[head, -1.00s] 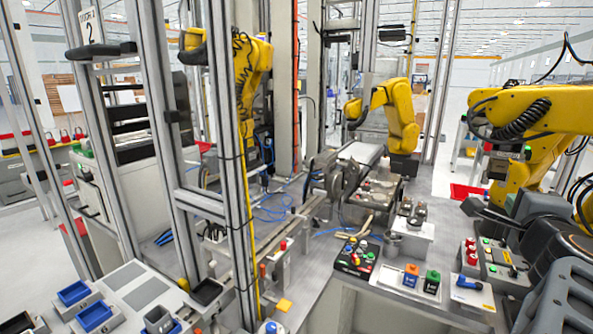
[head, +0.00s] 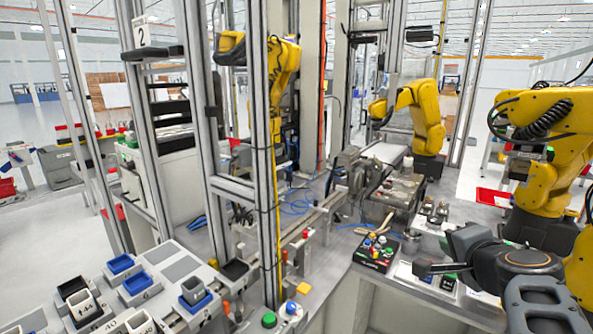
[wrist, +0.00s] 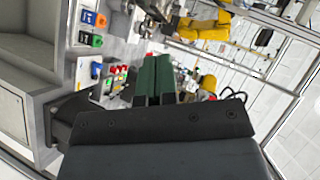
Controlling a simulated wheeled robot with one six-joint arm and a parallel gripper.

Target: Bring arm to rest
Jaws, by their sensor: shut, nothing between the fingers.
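My gripper (wrist: 154,60) shows in the wrist view as two green fingers side by side, shut and empty. They point away from the dark wrist body and touch nothing that I can see. In the head view my dark grey arm (head: 530,262) is folded at the lower right, in front of the bench and the big yellow arm. The fingers cannot be made out clearly in the head view.
A yellow arm (head: 545,180) stands close behind mine at the right; two others (head: 425,115) (head: 283,70) stand farther back. A button box (head: 375,252) sits on the bench. Metal posts (head: 262,150) rise left of centre. Blue bins (head: 120,264) lie at lower left. Floor is open at far left.

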